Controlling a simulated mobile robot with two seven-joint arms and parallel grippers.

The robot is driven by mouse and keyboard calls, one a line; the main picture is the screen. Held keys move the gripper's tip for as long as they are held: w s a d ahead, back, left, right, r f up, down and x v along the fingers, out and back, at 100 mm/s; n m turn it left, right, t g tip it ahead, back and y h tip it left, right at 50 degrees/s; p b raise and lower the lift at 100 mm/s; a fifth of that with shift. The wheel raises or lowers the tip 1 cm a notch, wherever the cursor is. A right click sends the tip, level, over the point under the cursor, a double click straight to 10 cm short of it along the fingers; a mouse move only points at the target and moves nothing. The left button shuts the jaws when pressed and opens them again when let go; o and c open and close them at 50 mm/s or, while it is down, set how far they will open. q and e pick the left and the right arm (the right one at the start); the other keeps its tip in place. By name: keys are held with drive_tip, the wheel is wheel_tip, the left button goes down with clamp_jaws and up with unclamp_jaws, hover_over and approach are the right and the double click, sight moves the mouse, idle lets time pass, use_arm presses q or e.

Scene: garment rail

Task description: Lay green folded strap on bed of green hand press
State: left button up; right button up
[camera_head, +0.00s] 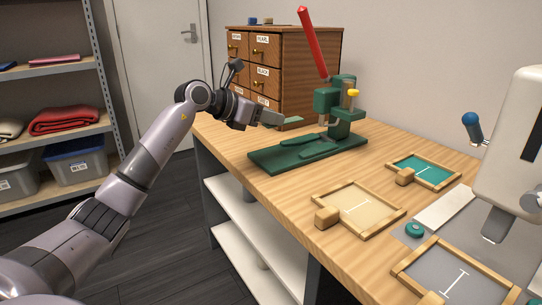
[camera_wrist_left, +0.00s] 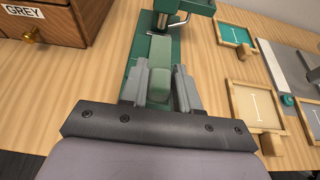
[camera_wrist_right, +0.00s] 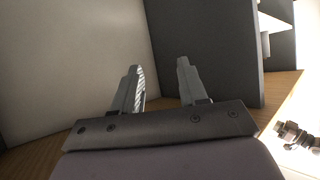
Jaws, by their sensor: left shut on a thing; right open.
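The green hand press (camera_head: 338,120) with a red lever (camera_head: 313,42) stands on the wooden table; its flat bed (camera_head: 285,157) reaches toward the left front. My left gripper (camera_head: 272,117) is shut on the green folded strap (camera_head: 292,121) and holds it above the bed, left of the press column. In the left wrist view the strap (camera_wrist_left: 160,49) points away from the fingers (camera_wrist_left: 159,88) toward the column, with the press base (camera_wrist_left: 145,25) below it. My right gripper (camera_wrist_right: 161,85) is open and empty, seen only in its own wrist view.
A wooden drawer cabinet (camera_head: 285,70) stands behind the press. Small wood-framed trays, cream (camera_head: 345,195), teal (camera_head: 432,165) and grey (camera_head: 425,270), lie on the right. A white machine (camera_head: 512,150) stands at the right edge. Shelves (camera_head: 60,70) are at the left.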

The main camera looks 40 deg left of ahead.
use_arm(q)
hover_over(269, 158)
wheel_tip(269, 158, down, 4)
drive_tip(key=shift+f+b, duration=0.1)
drive_tip(key=shift+b, duration=0.25)
wheel_tip(269, 158, down, 4)
drive_tip(key=shift+d+r+b, duration=0.1)
drive_tip(key=shift+b, duration=0.45)
drive_tip(key=shift+f, duration=0.4)
drive_tip(key=o, duration=1)
drive_tip(key=shift+o, duration=0.2)
use_arm(e)
drive_tip(key=shift+w+a+r+y, duration=0.1)
drive_tip(key=shift+w+a+y, duration=0.2)
drive_tip(key=shift+a, duration=0.2)
drive_tip(key=shift+w+a+r+y, duration=0.1)
drive_tip(key=shift+w+a+y, duration=0.15)
drive_tip(key=shift+a, duration=0.25)
